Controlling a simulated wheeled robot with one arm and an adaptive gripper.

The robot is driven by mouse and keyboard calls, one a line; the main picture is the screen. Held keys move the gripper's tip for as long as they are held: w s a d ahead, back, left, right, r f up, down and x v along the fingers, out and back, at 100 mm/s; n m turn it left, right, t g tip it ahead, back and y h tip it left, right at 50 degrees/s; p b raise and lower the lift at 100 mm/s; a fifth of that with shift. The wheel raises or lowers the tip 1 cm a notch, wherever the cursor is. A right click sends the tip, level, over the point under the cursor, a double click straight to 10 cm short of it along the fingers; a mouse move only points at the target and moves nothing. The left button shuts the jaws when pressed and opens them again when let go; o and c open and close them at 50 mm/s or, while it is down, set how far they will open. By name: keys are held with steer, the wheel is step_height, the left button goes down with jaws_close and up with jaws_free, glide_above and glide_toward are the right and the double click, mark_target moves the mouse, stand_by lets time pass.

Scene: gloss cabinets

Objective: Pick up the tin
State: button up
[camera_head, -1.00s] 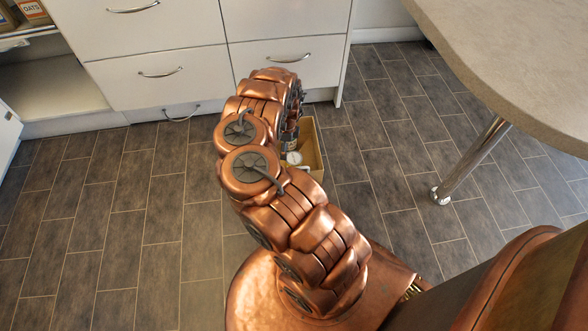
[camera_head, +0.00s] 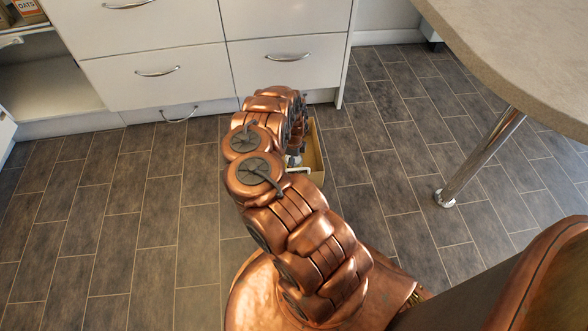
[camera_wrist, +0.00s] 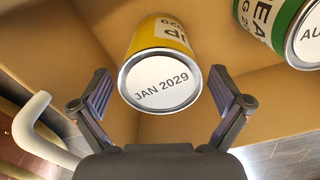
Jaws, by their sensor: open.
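A yellow tin (camera_wrist: 160,65) shows in the wrist view, with its white end reading "JAN 2029" towards the camera. A green-labelled tin (camera_wrist: 285,30) is at the upper right, cut off by the frame edge. My gripper (camera_wrist: 161,92) is open, with one finger on each side of the yellow tin's near end. I cannot tell whether the fingers touch it. Both tins are inside an open tan box (camera_head: 315,160), which is partly hidden behind my arm in the head view. Its tan inside wall (camera_wrist: 255,100) shows in the wrist view.
A white curved handle (camera_wrist: 38,120) lies left of my gripper in the wrist view. White drawers (camera_head: 160,70) stand behind the box. A counter (camera_head: 520,50) on a metal leg (camera_head: 480,160) is at the right. The tiled floor (camera_head: 120,210) is clear at the left.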

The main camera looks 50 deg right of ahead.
steer(key=shift+f, duration=0.1)
steer(key=shift+c, duration=0.2)
steer(key=c, duration=1.5)
